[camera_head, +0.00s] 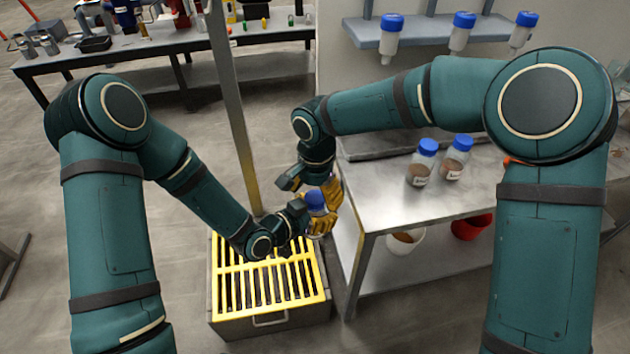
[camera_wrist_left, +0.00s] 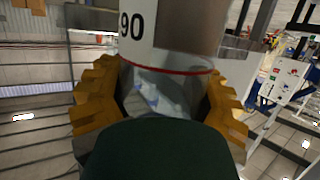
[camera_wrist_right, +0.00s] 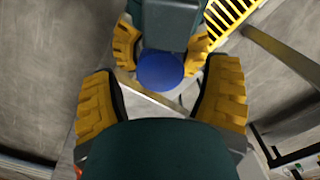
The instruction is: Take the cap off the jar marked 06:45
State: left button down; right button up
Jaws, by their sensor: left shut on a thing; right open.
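My left gripper (camera_wrist_left: 160,88) is shut around a clear jar (camera_wrist_left: 165,55) with a white label area, part of a number "90" and a red line. In the head view the jar's blue cap (camera_head: 314,199) shows between the grippers. My right gripper (camera_wrist_right: 162,76) is open, and its yellow fingers are spread on either side of the blue cap (camera_wrist_right: 160,70) in the right wrist view.
A yellow grating (camera_head: 222,310) on a grey box lies below the grippers. A steel bench (camera_head: 400,205) to the right carries two blue-capped jars (camera_head: 421,165). More blue-capped jars (camera_head: 391,42) are at a wall shelf. A white bucket (camera_head: 405,250) and a red bucket (camera_head: 472,228) stand underneath. A post (camera_head: 232,110) rises behind.

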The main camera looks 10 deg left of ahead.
jog(key=shift+f, duration=0.55)
jog(key=c, duration=1.3)
jog(key=o, duration=1.3)
jog(key=shift+c, duration=0.2)
